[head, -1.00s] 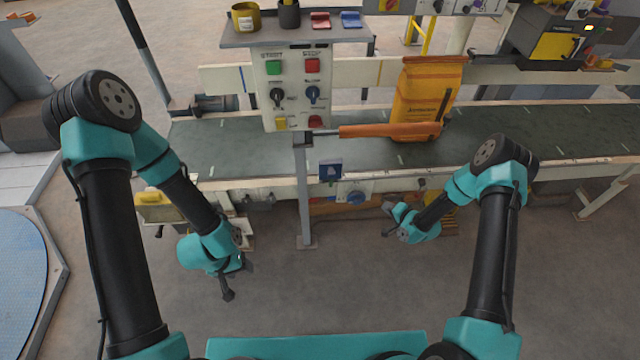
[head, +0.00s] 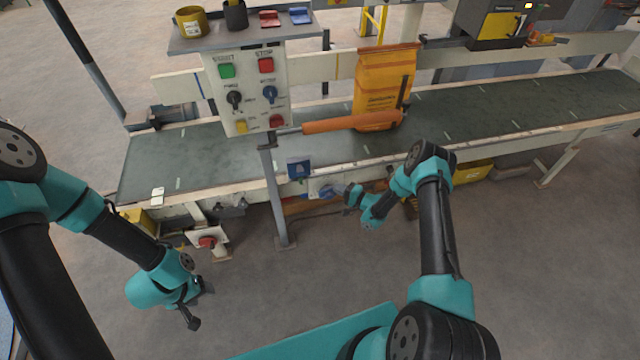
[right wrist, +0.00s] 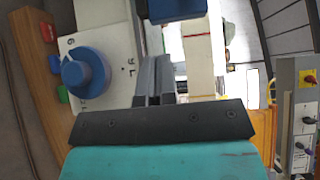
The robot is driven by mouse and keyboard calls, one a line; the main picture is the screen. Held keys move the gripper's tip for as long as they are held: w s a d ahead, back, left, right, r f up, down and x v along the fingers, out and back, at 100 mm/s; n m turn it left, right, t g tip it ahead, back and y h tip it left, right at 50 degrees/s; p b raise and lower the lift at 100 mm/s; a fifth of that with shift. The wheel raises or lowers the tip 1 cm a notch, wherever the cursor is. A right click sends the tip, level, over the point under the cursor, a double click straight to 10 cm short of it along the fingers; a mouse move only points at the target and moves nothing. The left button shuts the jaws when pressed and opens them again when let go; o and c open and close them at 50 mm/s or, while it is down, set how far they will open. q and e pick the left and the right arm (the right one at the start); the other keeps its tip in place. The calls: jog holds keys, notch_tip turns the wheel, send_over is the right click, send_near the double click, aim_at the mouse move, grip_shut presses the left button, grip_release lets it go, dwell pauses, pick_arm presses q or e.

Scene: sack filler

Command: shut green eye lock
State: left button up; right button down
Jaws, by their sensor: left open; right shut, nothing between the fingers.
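No lock can be made out for certain as the green eye lock. In the right wrist view a small green piece (right wrist: 62,95) sits on a brown wooden board (right wrist: 35,75), partly covered at the edge by a white plate. A blue rotary knob (right wrist: 86,72) stands on that white plate (right wrist: 95,25). My right gripper (right wrist: 153,70) is shut and empty, to the right of the knob and apart from it. In the head view my right gripper (head: 350,192) is below the conveyor's front edge. My left gripper (head: 194,305) is open and empty above the floor at lower left.
A control panel (head: 247,115) on a post stands before the conveyor (head: 480,105), with a blue box (head: 299,168) below it. An orange sack (head: 383,80) stands behind an orange bar (head: 345,123). A red button unit (head: 207,243) hangs at left. Floor in front is clear.

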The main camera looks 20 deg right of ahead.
aim_at(301, 180)
jog(key=x, duration=1)
jog(key=shift+w+a, duration=0.1)
jog(key=shift+a, duration=1.8)
